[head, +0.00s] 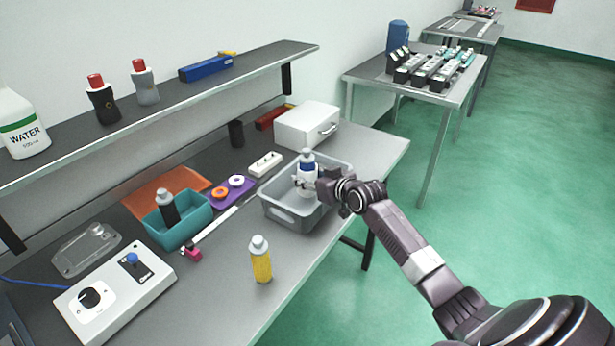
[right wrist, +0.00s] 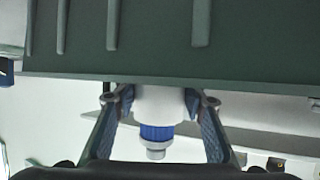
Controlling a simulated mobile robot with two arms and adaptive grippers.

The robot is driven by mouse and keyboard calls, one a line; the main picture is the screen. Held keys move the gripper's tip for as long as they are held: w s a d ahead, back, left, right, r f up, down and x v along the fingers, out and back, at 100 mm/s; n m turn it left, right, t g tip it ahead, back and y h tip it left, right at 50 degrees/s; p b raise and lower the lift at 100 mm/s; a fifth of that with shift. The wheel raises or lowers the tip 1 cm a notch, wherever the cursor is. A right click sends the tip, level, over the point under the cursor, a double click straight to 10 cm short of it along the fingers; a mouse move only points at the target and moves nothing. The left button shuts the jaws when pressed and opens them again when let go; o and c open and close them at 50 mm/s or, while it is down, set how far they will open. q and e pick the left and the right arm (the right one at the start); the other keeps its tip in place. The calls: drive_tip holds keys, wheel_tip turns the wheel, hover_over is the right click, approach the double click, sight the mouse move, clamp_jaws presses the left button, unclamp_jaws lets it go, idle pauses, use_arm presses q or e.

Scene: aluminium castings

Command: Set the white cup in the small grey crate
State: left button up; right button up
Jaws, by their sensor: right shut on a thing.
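My right gripper (head: 318,186) is shut on a white bottle (head: 307,188) with a blue collar and a pale cap. The bottle is upright within the outline of the small grey crate (head: 283,214); I cannot tell whether its base touches the crate floor. In the right wrist view the bottle (right wrist: 158,105) is between both fingers of the gripper (right wrist: 160,110), with the dark ribbed side of the crate (right wrist: 160,45) close by. I see no separate white cup. My left gripper is out of view.
A white box (head: 305,126) stands behind the crate, with a white power strip (head: 265,164) to its left. A teal bin (head: 190,226) holds a dark bottle. A yellow bottle (head: 261,262) stands near the front edge. A shelf (head: 180,110) runs above.

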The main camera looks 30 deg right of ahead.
drive_tip(key=shift+f+b, duration=0.4)
drive_tip(key=shift+f, duration=0.15)
drive_tip(key=o, duration=1.2)
drive_tip(key=shift+r, duration=0.1)
drive_tip(key=shift+r+p, duration=0.3)
drive_tip(key=b+v, duration=0.1)
drive_tip(key=v, duration=1.1)
drive_tip(key=shift+r, duration=0.25)
